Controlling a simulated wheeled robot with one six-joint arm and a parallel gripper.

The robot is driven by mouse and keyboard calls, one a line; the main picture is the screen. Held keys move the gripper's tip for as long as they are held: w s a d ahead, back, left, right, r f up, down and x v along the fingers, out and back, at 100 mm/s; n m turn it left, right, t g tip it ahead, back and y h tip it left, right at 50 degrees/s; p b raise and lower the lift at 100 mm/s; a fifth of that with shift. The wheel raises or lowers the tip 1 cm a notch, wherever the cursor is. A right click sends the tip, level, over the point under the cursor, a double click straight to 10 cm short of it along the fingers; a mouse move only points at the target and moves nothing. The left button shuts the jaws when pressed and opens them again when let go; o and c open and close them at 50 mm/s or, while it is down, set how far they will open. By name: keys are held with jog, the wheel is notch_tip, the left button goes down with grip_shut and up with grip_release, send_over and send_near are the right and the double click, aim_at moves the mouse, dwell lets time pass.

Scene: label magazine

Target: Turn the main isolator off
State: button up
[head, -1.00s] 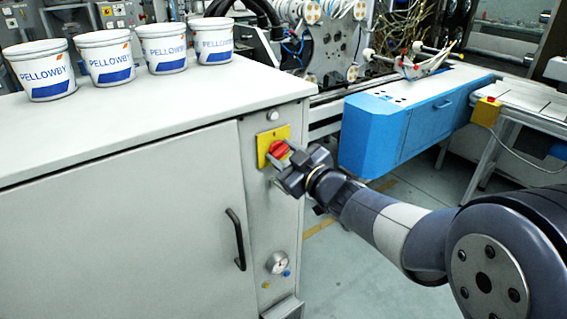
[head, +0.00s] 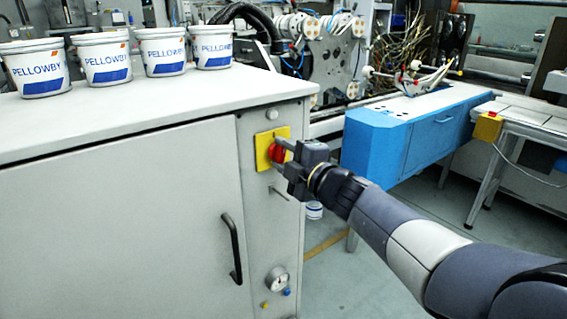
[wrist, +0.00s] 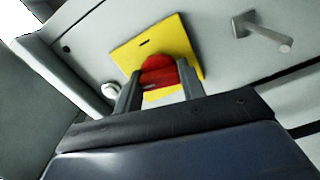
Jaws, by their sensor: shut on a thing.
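The main isolator is a red rotary handle (head: 274,153) on a square yellow plate (head: 264,139), on the narrow right-hand panel of a grey cabinet. My gripper (head: 279,154) reaches it from the right, with one finger above the handle and one below. In the wrist view my gripper (wrist: 159,76) has a grey finger on each side of the red handle (wrist: 158,68), shut on it. The yellow plate (wrist: 187,45) shows behind and appears tilted. The handle is partly covered by the fingers, and I cannot read any on or off marking.
A metal peg (head: 280,193) sticks out just below the plate; it also shows in the wrist view (wrist: 262,32). A black door handle (head: 232,248) and a gauge (head: 277,279) are lower down. Several white tubs (head: 101,61) stand on the cabinet. A blue unit (head: 400,145) stands to the right.

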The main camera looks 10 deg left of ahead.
jog(key=shift+f+n+b, duration=0.1)
jog(key=shift+n+b, duration=0.45)
jog(key=shift+n, duration=0.55)
jog(key=o, duration=1)
jog(key=p+v, duration=0.1)
jog(key=v, duration=1)
jog(key=shift+w+a, duration=0.1)
